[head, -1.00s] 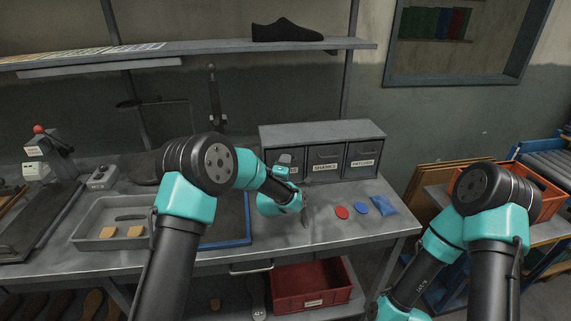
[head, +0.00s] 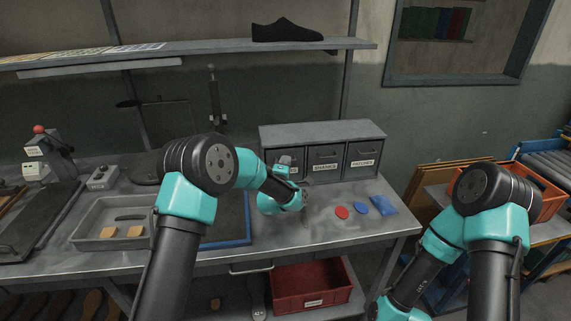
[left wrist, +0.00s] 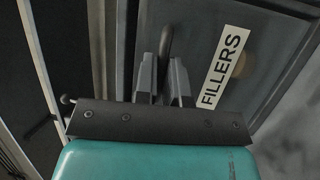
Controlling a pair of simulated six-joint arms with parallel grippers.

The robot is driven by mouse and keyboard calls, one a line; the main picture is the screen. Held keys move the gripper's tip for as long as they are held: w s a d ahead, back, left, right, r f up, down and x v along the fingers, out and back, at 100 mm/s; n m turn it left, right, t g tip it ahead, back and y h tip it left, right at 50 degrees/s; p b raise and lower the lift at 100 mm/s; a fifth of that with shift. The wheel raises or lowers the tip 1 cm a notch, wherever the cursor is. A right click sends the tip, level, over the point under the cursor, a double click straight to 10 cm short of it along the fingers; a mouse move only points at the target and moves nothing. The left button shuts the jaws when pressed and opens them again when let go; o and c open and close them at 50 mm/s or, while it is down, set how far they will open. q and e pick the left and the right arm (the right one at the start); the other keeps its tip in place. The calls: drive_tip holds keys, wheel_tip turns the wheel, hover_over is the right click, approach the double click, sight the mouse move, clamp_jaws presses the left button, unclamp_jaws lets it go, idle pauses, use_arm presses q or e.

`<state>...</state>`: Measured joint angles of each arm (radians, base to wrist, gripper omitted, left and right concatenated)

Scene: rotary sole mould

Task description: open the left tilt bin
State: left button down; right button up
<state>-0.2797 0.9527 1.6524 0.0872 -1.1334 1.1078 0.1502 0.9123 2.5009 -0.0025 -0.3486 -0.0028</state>
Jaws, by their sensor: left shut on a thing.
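The left tilt bin (head: 297,157) is the leftmost of three dark grey bins in a grey cabinet at the back of the bench. My left arm partly hides it in the head view. In the left wrist view its front (left wrist: 205,40) carries a white FILLERS label (left wrist: 222,67), and its dark bar handle (left wrist: 166,42) stands between my fingers. My left gripper (left wrist: 163,82) is shut on that handle; it also shows in the head view (head: 303,197). The bin looks closed in the head view. My right gripper is out of view.
Two more labelled bins (head: 343,159) stand to the right. A red disc (head: 342,212), a blue disc (head: 361,209) and a blue packet (head: 384,204) lie on the bench. A grey tray (head: 88,238) is at left.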

use_arm(q)
drive_tip(key=shift+s+d+f, duration=0.1)
drive_tip(key=shift+s, duration=0.15)
drive_tip(key=s+d+f, duration=0.1)
drive_tip(key=s+f, duration=0.4)
drive_tip(key=s, duration=0.1)
drive_tip(key=shift+s+d, duration=0.15)
drive_tip(key=shift+s, duration=0.05)
idle(0.9)
drive_tip(key=shift+f, duration=0.1)
drive_tip(key=c, duration=1.5)
unclamp_jaws()
drive_tip(key=shift+w, duration=0.1)
drive_tip(key=shift+o, duration=1.4)
drive_tip(key=shift+r, duration=0.25)
